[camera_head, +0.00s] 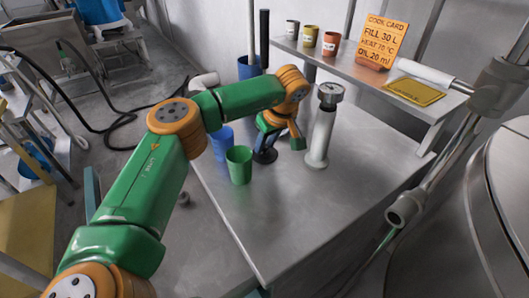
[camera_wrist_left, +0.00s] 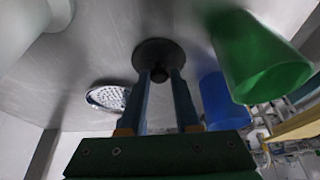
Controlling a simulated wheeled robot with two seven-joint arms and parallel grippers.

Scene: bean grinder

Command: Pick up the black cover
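The black cover (camera_wrist_left: 158,53) is a round dark disc with a small knob. The cover is at or just above the table surface; I cannot tell which. My right gripper is not in view.
A green cup (camera_head: 239,165) and a blue cup (camera_head: 222,141) stand close left of the cover. A pale grinder-like cylinder with a dial (camera_head: 321,125) stands close on the right. A raised shelf (camera_head: 370,82) is behind. The table's front (camera_head: 290,215) is clear.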

